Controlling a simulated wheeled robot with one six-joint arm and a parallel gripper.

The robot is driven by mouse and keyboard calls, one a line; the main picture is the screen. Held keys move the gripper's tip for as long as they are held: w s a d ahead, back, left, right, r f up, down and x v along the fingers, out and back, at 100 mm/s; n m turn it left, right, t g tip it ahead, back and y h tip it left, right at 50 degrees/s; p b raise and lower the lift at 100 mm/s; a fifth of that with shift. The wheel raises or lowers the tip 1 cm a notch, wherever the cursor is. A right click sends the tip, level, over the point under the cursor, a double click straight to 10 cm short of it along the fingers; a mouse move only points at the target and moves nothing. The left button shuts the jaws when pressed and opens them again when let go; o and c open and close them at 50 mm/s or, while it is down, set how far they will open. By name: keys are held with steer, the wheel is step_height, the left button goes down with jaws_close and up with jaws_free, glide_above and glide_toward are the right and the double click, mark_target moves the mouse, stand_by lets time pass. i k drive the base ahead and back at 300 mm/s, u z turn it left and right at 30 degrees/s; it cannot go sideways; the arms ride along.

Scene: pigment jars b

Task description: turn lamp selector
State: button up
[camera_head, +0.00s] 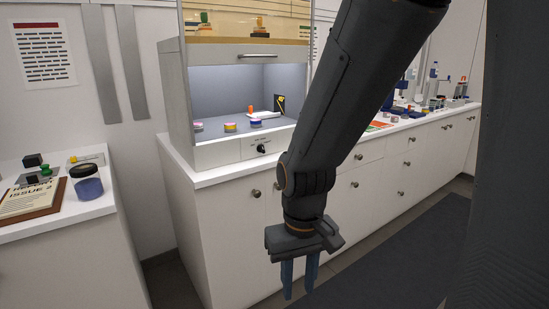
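The lamp selector looks to be a small black knob (261,149) on the white front panel of the hood cabinet (222,154), below its opening. Small marks sit around the knob, too small to read. My gripper (299,291) hangs pointing down in front of the base cabinets, lower and to the right of the knob and apart from it. Its two blue-grey fingers are spread with a gap between them, and nothing shows between them. My dark arm comes down from the upper right and hides part of the counter behind it.
Small coloured jars (230,127) and a white item (264,115) stand inside the hood under its raised sash. Bottles stand on the right counter. Dark floor mat (400,255) lies clear.

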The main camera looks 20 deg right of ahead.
mark_target(260, 149)
steer(key=k, duration=0.15)
steer(key=z, duration=0.9)
steer(key=i, duration=0.55)
steer(key=u, duration=0.85)
